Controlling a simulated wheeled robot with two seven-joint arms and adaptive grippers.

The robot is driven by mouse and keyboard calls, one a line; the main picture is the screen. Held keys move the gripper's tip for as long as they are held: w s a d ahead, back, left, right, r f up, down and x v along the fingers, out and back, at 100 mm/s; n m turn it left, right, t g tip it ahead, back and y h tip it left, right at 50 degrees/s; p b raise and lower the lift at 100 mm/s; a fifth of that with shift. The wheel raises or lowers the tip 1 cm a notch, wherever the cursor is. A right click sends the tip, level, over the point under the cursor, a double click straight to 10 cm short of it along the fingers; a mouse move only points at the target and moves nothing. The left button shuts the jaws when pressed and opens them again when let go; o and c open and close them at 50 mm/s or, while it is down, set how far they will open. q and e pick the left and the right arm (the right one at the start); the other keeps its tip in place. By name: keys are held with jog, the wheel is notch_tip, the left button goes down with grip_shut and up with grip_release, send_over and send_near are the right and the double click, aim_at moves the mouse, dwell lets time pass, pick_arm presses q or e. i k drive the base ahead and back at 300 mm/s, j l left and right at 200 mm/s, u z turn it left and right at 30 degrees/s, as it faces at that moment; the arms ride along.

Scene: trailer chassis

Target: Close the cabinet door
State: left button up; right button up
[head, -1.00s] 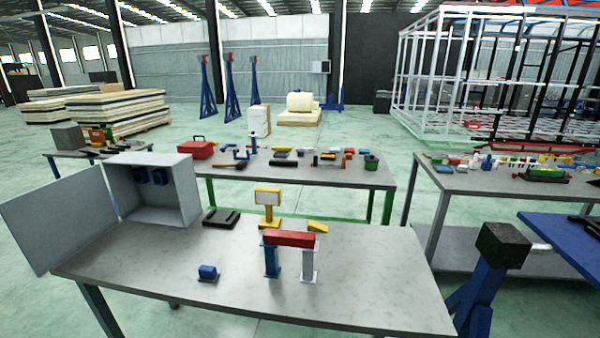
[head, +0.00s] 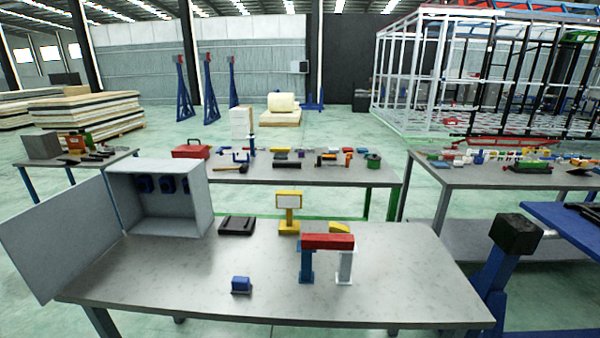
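A grey cabinet (head: 209,201) stands at the back left of the near table, its open front facing me. Several dark blue items (head: 167,185) are fixed inside on its back wall. The cabinet door (head: 58,236) is a flat grey panel, swung wide open to the left, reaching past the table's left edge. Neither of my grippers shows in the head view.
The near table (head: 270,290) also holds a small blue block (head: 241,285), a dark tray (head: 237,225), a yellow stand (head: 288,205), and a red bar (head: 327,241) on blue and white posts. A blue post with a black top (head: 515,233) stands at right. The table's front is mostly clear.

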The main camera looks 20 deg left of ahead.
aim_at(51, 242)
jog(key=k+j, duration=0.1)
jog(key=j, duration=1.1)
jog(key=k+j, duration=0.15)
jog(key=j, duration=1)
jog(key=k+j, duration=0.15)
jog(key=j, duration=0.45)
jog(key=k+j, duration=0.1)
jog(key=j, duration=1.4)
jog(key=i+j, duration=0.1)
jog(key=j, duration=0.85)
